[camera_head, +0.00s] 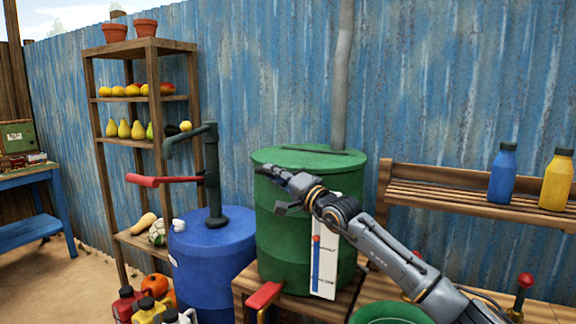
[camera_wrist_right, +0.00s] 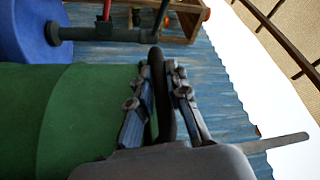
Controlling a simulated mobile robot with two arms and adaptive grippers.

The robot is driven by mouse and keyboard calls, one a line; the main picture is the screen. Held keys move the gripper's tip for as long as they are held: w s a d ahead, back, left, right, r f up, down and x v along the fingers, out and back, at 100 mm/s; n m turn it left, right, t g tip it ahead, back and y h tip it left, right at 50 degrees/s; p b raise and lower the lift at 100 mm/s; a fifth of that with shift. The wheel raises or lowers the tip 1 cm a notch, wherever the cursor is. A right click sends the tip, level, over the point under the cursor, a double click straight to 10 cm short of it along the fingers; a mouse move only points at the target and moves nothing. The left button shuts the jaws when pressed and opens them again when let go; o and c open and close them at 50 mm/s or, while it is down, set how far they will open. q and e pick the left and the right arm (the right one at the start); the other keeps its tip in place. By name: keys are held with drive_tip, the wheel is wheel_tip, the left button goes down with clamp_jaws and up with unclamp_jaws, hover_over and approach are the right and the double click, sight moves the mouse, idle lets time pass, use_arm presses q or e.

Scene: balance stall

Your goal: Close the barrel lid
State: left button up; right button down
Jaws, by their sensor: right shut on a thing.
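The green barrel (camera_head: 275,235) stands on a wooden bench in the head view. Its green lid (camera_head: 325,162) lies nearly flat across the top, with a dark bar (camera_head: 314,150) toward the back. I cannot tell whether the lid is fully seated. My right gripper (camera_head: 280,178) is at the lid's front left edge. The barrel's green side (camera_wrist_right: 75,115) fills the left there. My left gripper is not in view.
A blue barrel (camera_head: 210,255) with a hand pump and red handle (camera_head: 160,180) stands at the left. A wooden shelf (camera_head: 148,90) holds fruit and pots behind it. A blue bottle (camera_head: 502,175) and a yellow bottle (camera_head: 556,182) stand on a rack at the right.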

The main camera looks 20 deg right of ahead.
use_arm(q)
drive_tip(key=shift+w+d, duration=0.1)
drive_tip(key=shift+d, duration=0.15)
use_arm(e)
drive_tip(key=shift+d+f, duration=0.1)
drive_tip(key=shift+f, duration=0.4)
drive_tip(key=c, duration=1.4)
unclamp_jaws()
drive_tip(key=shift+w, duration=0.1)
drive_tip(key=shift+o, duration=0.4)
drive_tip(key=shift+w+d+f, duration=0.1)
drive_tip(key=shift+d, duration=0.05)
drive_tip(key=shift+s, duration=0.6)
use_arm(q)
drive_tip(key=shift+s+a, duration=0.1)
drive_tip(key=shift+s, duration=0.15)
use_arm(e)
drive_tip(key=v, duration=1.1)
drive_tip(key=shift+w+f, duration=0.1)
